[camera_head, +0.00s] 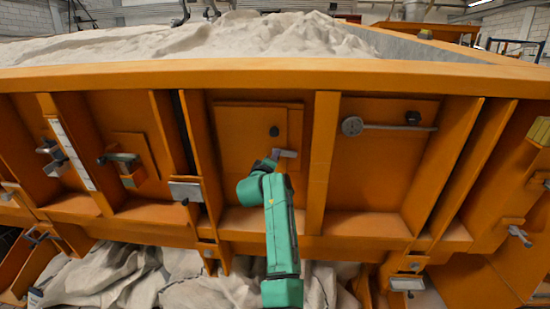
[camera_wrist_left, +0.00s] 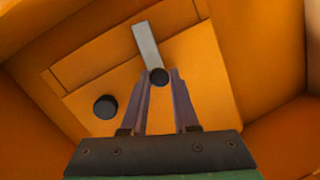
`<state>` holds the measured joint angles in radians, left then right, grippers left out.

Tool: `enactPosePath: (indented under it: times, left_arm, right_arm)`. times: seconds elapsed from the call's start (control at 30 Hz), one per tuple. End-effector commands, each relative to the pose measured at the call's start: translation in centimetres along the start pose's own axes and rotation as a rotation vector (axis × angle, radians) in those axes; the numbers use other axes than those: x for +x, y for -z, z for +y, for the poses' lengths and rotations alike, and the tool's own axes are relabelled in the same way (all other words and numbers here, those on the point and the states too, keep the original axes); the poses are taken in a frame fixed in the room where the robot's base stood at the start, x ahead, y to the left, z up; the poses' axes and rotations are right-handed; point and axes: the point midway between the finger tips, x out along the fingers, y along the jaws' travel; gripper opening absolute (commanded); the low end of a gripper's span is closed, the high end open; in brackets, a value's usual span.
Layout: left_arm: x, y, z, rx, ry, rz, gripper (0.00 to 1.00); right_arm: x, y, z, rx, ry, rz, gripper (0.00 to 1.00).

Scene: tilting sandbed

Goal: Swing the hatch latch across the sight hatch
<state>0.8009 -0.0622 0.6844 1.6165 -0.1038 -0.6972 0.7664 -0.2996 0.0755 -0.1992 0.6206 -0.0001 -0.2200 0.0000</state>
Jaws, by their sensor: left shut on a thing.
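The sight hatch (camera_head: 238,125) is a flat orange panel in a bay of the sandbed's side, with a black knob (camera_head: 273,131) on it. That knob also shows in the left wrist view (camera_wrist_left: 105,107). The hatch latch (camera_head: 287,154) is a short grey bar, nearly level in the head view, lying over the hatch's right edge. In the left wrist view the latch (camera_wrist_left: 146,45) ends in a dark round grip (camera_wrist_left: 159,77) between my fingertips. My left gripper (camera_wrist_left: 159,80) is shut on this grip. My right gripper is not in view.
Orange ribs (camera_head: 321,150) flank the hatch bay. The right bay holds a grey lever with a round disc (camera_head: 352,126) and a black knob (camera_head: 413,118). A handle (camera_head: 124,158) stands out in the left bay. Sand (camera_head: 250,35) fills the bed above the rim (camera_head: 180,75).

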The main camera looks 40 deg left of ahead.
Motion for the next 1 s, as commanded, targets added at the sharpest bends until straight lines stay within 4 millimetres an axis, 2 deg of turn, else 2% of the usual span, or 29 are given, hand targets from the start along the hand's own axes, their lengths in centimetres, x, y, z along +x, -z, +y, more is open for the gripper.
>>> enactPosePath:
  times: [0.3,0.8,0.83,0.87,0.9,1.0]
  left_arm:
    - [0.14,-0.23,-0.36,-0.115,-0.03,-0.016,0.0]
    - [0.17,-0.24,-0.29,-0.132,-0.036,-0.019,0.0]
    - [0.17,-0.24,-0.29,-0.132,-0.036,-0.019,0.4]
    - [0.17,-0.24,-0.3,-0.131,-0.036,-0.019,0.51]
    - [0.17,-0.23,-0.33,-0.131,-0.035,-0.019,0.56]
    - [0.16,-0.22,-0.43,-0.13,-0.033,-0.018,0.56]
  right_arm:
    - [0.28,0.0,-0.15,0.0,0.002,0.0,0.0]
    - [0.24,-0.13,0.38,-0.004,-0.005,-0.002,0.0]
    - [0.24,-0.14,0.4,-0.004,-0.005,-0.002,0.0]
    - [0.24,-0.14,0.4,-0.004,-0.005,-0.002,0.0]
    - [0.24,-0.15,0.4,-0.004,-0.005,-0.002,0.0]
    - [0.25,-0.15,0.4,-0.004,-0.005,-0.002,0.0]
